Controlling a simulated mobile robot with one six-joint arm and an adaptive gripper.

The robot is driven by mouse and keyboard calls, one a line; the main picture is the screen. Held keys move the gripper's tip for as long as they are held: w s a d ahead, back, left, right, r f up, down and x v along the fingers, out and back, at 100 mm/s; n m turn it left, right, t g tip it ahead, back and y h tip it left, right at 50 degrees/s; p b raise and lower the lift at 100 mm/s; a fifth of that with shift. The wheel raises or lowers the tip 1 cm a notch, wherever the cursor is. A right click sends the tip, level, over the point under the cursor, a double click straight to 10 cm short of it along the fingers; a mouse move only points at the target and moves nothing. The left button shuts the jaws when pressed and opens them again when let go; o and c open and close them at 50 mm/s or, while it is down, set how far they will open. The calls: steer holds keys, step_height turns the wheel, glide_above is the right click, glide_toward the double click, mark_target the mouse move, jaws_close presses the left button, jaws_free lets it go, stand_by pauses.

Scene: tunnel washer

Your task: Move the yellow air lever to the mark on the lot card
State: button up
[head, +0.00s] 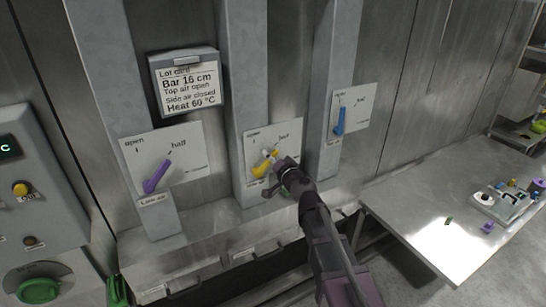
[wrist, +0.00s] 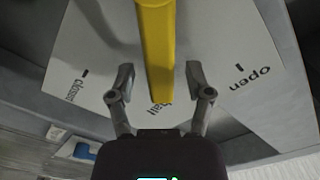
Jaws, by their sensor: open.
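The yellow air lever (head: 262,168) is on the middle white plate (head: 289,133), partly hidden by my gripper (head: 278,165) in the head view. In the wrist view the lever (wrist: 155,50) runs between the open fingers of my gripper (wrist: 160,84), with a visible gap on both sides. Its near end overlaps the word "half"; "Closed" and "open" stand to either side, upside down. The lot card (head: 190,86) reads Bar 16 cm, Top air open, Side air closed, Heat 60 °C.
A purple lever (head: 157,177) is on the left plate and a blue lever (head: 339,121) on the right plate. A control panel (head: 32,190) is at far left. A metal table (head: 440,210) with small items is at right.

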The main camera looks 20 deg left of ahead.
jaws_close()
